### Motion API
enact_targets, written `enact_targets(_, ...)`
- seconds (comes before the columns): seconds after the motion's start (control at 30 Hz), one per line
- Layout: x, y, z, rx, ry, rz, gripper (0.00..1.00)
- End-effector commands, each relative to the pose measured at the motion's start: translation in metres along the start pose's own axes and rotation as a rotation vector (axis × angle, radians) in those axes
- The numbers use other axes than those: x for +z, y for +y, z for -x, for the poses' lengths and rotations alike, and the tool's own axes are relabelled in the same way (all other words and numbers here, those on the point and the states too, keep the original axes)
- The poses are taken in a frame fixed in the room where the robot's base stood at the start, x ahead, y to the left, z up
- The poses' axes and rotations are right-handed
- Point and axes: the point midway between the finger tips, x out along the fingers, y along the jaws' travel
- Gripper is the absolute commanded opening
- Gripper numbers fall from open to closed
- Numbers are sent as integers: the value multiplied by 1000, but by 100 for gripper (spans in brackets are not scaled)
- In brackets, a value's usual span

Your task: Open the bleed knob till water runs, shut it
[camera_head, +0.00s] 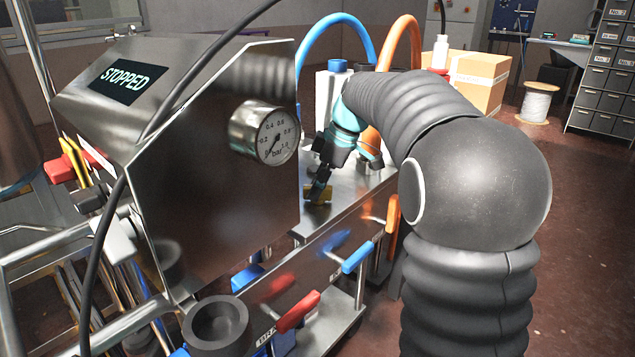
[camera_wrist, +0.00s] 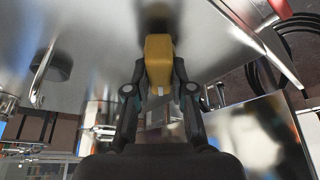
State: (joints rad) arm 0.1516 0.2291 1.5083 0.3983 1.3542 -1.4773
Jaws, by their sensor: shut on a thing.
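The bleed knob is a yellow-brown block (camera_wrist: 158,62) in the wrist view, held between the two fingers of my gripper (camera_wrist: 160,92). A small pale mark shows on its near end. In the head view the knob (camera_head: 318,193) is a small yellow piece low on the steel deck, at the tips of my gripper (camera_head: 319,186). The fingers are closed against its sides. A round pressure gauge (camera_head: 277,137) marked in bar sits on the steel housing, its needle near the low end. I see no running water in either view.
The steel housing (camera_head: 215,165) with a STOPPED display (camera_head: 130,78) stands left of my arm. Blue (camera_head: 357,257) and red (camera_head: 298,311) lever handles stick out along the front. A blue hose (camera_head: 338,18) and an orange hose (camera_head: 402,30) arch behind the gripper.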

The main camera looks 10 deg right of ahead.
Motion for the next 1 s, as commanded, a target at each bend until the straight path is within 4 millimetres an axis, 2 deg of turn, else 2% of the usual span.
enact_targets(0.3,2,3,2,-46,-4,131,0)
enact_targets(0.9,2,3,2,-57,-5,166,0)
enact_targets(0.93,2,3,2,-57,-5,166,28)
enact_targets(1.0,2,3,2,-58,-5,166,45)
